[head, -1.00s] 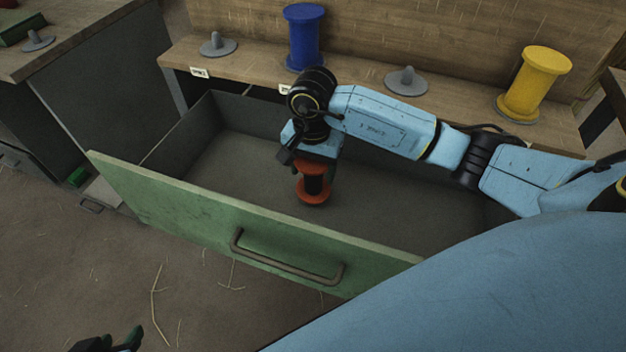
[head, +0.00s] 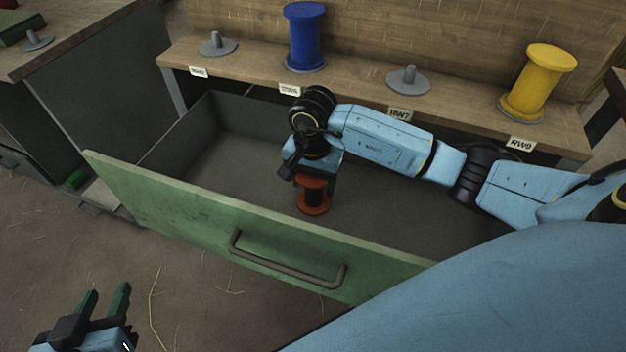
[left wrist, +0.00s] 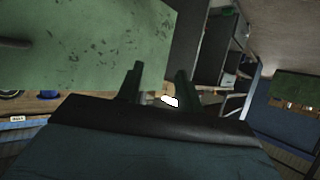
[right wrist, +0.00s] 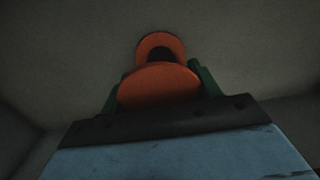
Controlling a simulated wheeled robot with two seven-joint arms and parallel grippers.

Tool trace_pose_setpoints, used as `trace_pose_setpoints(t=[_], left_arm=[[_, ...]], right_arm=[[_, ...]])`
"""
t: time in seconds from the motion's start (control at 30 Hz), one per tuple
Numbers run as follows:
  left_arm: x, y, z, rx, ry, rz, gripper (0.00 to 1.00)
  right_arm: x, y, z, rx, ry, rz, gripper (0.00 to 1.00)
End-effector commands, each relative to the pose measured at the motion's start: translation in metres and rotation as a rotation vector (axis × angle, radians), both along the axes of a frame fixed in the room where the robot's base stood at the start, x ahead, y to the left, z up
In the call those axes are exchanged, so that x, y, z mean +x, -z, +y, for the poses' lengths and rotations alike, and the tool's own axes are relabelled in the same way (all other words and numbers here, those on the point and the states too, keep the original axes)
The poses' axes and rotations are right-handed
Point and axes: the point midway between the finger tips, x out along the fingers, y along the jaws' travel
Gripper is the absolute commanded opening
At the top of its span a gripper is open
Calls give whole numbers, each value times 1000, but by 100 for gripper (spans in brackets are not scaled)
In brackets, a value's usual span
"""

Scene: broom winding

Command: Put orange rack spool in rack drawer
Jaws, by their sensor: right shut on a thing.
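The orange spool (head: 313,197) with a dark core is inside the open drawer, below my right gripper (head: 313,176). In the right wrist view the spool (right wrist: 160,84) sits between the green fingers, which are shut on it. Whether its lower flange touches the drawer floor I cannot tell. The rack drawer (head: 230,215) is pulled out, with a green front and a metal handle. My left gripper (head: 106,302) is open and empty, outside the drawer at the lower left. Its parted fingers show in the left wrist view (left wrist: 160,82).
A wooden shelf (head: 250,70) behind the drawer holds a blue spool (head: 305,38), a yellow spool (head: 540,82) and bare grey pegs (head: 408,80). A bench (head: 70,40) stands at the left. Straw lies on the floor. The drawer is otherwise empty.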

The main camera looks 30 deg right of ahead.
Motion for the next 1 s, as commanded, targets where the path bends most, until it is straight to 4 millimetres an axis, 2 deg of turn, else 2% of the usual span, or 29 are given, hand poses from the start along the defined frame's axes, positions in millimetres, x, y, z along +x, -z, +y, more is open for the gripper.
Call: trace_pose_setpoints(t=[0.03,0.07,0.23,0.6,0.77,1.0], left_arm=[[1,-1,0,-3,1,-10,36],[1,-2,-1,-4,1,-15,36],[2,-2,-1,-4,1,-15,36],[0,-2,-1,-1,2,-2,36],[-13,15,6,29,-8,119,36],[-44,43,22,90,-31,362,36]], right_arm=[[0,1,0,0,0,0,40],[0,1,0,0,0,0,64],[0,0,0,0,0,0,84],[0,-1,0,0,0,0,84],[1,-13,0,1,0,-2,84],[1,-41,-1,0,1,-3,84]])
